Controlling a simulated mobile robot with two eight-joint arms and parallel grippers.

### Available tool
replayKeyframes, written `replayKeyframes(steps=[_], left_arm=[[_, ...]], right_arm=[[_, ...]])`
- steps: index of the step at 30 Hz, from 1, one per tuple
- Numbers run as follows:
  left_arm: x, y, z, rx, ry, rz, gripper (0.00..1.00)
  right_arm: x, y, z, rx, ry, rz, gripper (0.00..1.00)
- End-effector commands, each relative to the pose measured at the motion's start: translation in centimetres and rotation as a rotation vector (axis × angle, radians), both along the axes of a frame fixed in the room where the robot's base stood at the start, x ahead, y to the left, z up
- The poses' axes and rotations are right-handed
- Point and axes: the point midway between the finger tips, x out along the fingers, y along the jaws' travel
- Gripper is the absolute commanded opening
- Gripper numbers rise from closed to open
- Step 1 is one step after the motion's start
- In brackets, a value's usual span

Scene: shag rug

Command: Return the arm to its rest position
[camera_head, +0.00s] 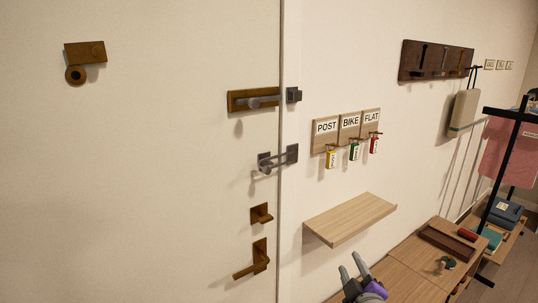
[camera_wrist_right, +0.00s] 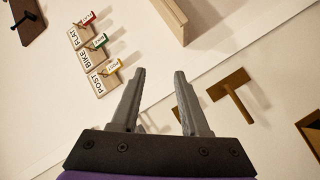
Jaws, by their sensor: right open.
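My right gripper (camera_head: 352,268) shows at the bottom of the head view, grey fingers pointing up, in front of the wooden bench and below the small wall shelf. In the right wrist view its two fingers (camera_wrist_right: 157,98) stand apart with nothing between them. The gripper is open and empty. My left gripper is in neither view.
A white door (camera_head: 150,160) with a bronze lever handle (camera_head: 255,262) and bolts fills the left. Right of it are POST, BIKE and FLAT key plaques (camera_head: 349,121), a wooden shelf (camera_head: 350,219), a dark hook rail (camera_head: 436,60) with a hanging bag (camera_head: 462,112), and a bench (camera_head: 402,282).

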Motion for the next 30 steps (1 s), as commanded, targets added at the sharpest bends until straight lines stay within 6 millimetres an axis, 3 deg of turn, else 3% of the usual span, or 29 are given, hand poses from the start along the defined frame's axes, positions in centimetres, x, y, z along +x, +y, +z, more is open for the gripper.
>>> replayKeyframes(steps=[3,6,12,15,20,30], left_arm=[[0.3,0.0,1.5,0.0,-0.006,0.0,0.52],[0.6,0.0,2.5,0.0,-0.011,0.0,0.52],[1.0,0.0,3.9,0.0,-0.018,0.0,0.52],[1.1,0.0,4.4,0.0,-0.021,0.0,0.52],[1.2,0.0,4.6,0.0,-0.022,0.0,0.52],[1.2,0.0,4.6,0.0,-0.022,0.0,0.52]], right_arm=[[-5.1,-2.1,-3.3,0.207,0.167,-0.176,0.45],[-9.9,-2.6,-7.1,0.382,0.33,-0.306,0.45],[-18.6,-0.6,-13.1,0.646,0.627,-0.469,0.45],[-21.6,0.6,-14.8,0.725,0.732,-0.508,0.45],[-23.9,1.8,-16.0,0.783,0.816,-0.534,0.45],[-24.0,1.8,-16.1,0.785,0.82,-0.537,0.45]])
